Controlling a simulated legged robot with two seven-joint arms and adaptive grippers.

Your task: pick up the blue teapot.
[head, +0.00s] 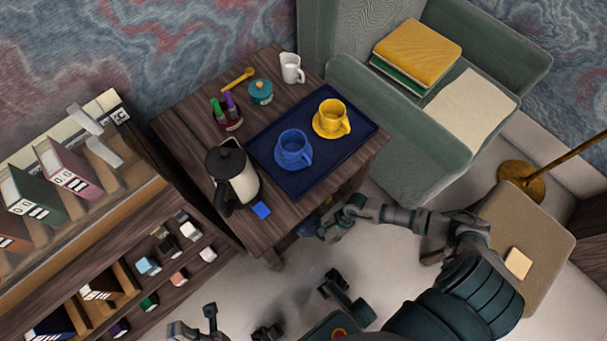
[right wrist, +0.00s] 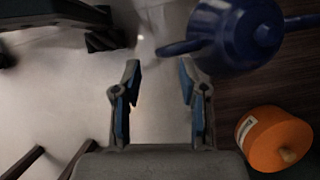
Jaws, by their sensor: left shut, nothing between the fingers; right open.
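The blue teapot (right wrist: 235,35) is at the upper right of the right wrist view, partly cut off by the top edge. A thin blue part of it reaches left, beyond the gap between my fingers. In the head view a small blue patch (head: 308,226) shows under the table's front edge; it may be the teapot, mostly hidden. My right gripper (head: 331,222) is beside that edge. In the right wrist view my right gripper (right wrist: 160,85) is open and empty, apart from the teapot. My left gripper (head: 197,328) is shut and empty at the bottom of the head view.
An orange canister (right wrist: 272,138) stands on dark wood near the teapot. The table (head: 180,130) above holds a blue tray (head: 360,150) with blue and yellow cups, a kettle (head: 234,172) and small items. A bookshelf is left, a green armchair right.

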